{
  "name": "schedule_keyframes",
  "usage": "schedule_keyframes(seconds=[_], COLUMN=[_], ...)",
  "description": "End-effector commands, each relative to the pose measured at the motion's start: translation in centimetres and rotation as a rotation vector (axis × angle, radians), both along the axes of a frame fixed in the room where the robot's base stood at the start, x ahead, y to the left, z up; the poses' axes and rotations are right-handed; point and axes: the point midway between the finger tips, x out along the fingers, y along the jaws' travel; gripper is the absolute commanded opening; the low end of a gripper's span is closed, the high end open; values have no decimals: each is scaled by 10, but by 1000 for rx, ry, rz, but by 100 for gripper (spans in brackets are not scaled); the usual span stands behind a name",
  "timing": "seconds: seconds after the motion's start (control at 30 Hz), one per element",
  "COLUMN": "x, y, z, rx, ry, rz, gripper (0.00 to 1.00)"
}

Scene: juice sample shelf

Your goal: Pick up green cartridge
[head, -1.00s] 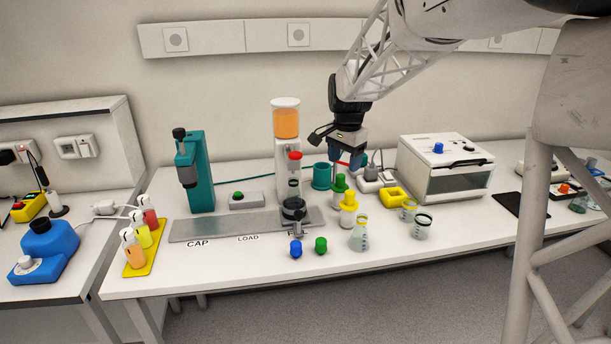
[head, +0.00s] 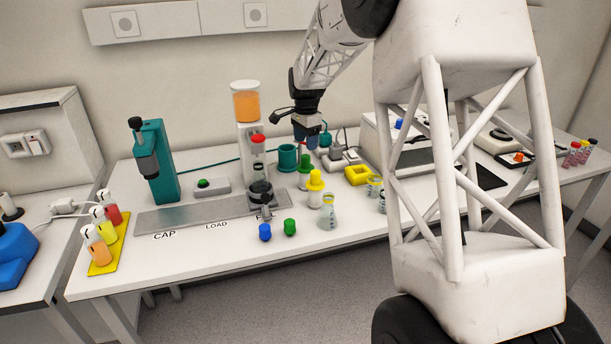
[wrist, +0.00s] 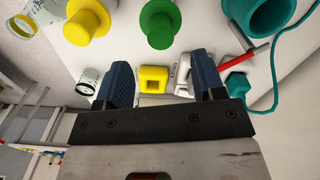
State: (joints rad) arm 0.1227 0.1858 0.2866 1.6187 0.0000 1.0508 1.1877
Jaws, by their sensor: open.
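The green cartridge (head: 305,170) stands upright on the white table, behind and left of a yellow one (head: 315,188). It has a stepped green top over a paler lower part. In the wrist view the green cartridge (wrist: 160,24) appears at the top centre, beyond my fingertips, with the yellow one (wrist: 87,22) to its left. My gripper (head: 307,138) is above and behind the green cartridge, apart from it. In the wrist view my gripper (wrist: 161,72) has its two blue fingers spread wide, with nothing held between them.
A dispenser with orange liquid (head: 246,104) stands left of the cartridge. A teal cup (head: 287,158) is close behind it. A yellow block (head: 358,175) and a flask (head: 329,216) are to its right. Blue (head: 265,232) and green (head: 290,227) caps lie in front.

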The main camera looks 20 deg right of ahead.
Motion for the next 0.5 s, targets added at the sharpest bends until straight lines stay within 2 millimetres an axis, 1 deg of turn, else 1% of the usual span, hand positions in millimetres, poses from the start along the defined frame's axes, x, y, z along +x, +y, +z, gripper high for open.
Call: schedule_keyframes(seconds=[0.17,0.4,0.5], x=[0,0,0], y=[0,0,0], z=[-3,-21,-25], rx=[0,0,0], ry=[1,0,0], rz=[1,1,1], gripper=[63,63,63])
